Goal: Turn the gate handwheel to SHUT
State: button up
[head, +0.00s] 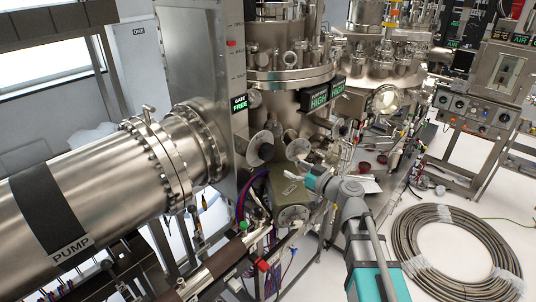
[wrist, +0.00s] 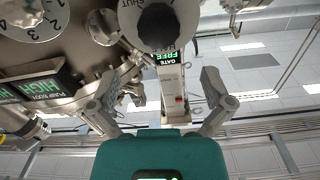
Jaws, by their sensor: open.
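The gate handwheel (head: 262,147) is a round pale metal disc with a dark hub, low in front of the tall steel gate housing in the head view. In the wrist view its dark hub (wrist: 158,27) is at the top centre, cut by the frame edge, with SHUT lettering on the plate to its upper left. My gripper (wrist: 158,78) is open and empty, its two grey fingers spread wide. The hub lies beyond the fingertips, apart from them. In the head view my gripper (head: 297,170) is just right of and below the handwheel. A GATE sign (head: 239,104) reads FREE.
A numbered dial (wrist: 33,22) and a HIGH display (wrist: 38,88) are left in the wrist view. The PUMP cylinder (head: 95,205) fills the head view's left. Cables and piping crowd below the handwheel. A coiled hose (head: 400,250) lies on the floor at right.

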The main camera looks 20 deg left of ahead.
aim_at(269, 155)
jog(key=x, duration=1.1)
jog(key=shift+w+a, duration=0.15)
jog(key=shift+a, duration=0.25)
jog(key=c, duration=0.9)
jog(key=shift+d, duration=0.15)
jog(key=shift+m, duration=0.3)
jog(key=shift+m, duration=2.7)
